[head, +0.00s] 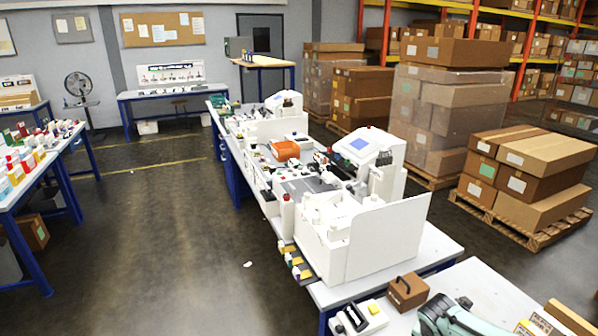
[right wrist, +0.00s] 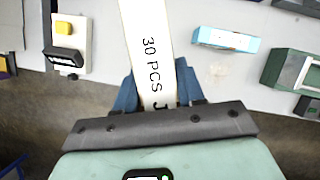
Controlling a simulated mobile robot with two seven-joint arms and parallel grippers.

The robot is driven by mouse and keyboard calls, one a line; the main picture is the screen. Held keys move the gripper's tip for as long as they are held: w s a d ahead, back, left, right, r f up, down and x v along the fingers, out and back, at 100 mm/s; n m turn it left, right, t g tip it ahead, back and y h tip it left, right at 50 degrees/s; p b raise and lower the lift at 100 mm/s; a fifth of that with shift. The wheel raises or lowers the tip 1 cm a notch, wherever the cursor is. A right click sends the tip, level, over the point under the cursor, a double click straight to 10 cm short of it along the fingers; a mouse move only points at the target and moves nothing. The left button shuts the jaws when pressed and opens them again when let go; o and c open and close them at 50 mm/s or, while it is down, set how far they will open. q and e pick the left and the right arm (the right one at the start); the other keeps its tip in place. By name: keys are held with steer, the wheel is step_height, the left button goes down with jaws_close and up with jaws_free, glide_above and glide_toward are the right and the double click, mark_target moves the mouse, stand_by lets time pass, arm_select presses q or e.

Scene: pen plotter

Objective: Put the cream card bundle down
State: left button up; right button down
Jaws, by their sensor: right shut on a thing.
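The cream card bundle (right wrist: 147,45) shows in the right wrist view as a long pale strip printed "30 PCS". My right gripper (right wrist: 158,90) is shut on it, with one blue finger at each side. The bundle reaches away from the gripper over a pale table top, past the top of the picture. I cannot tell whether it touches the table. In the head view only a green part of my right arm shows clearly at the bottom edge. My left gripper is not in view.
In the right wrist view, a white panel with a yellow button (right wrist: 68,28) is at left. A light blue box (right wrist: 225,40) and a green box (right wrist: 288,70) are at right. In the head view, a brown handled box (head: 407,291) stands on the near table.

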steer(key=s+a+f+m+g+y, duration=0.1)
steer(key=a+f+m+g, duration=0.2)
steer(key=m, duration=1)
steer(key=s+a+f+m+g+y, duration=0.1)
steer(key=a+f+m+g, duration=0.3)
steer(key=a+f+m, duration=0.5)
steer(key=shift+s+a+m+y, duration=0.15)
steer(key=shift+a+m+y, duration=0.55)
steer(key=shift+a+m, duration=1.05)
steer(key=shift+d+m, duration=0.45)
steer(key=d+r+n+h, duration=0.2)
steer(key=d+r+n, duration=0.2)
steer(key=d+r, duration=1.15)
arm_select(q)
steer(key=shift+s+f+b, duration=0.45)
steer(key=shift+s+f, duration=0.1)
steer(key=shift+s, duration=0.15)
arm_select(e)
steer(key=shift+d+f, duration=0.25)
steer(key=shift+f, duration=3.2)
steer(key=shift+d+f, duration=0.25)
steer(key=shift+f, duration=3.2)
steer(key=shift+d+f, duration=0.25)
steer(key=shift+f, duration=3.2)
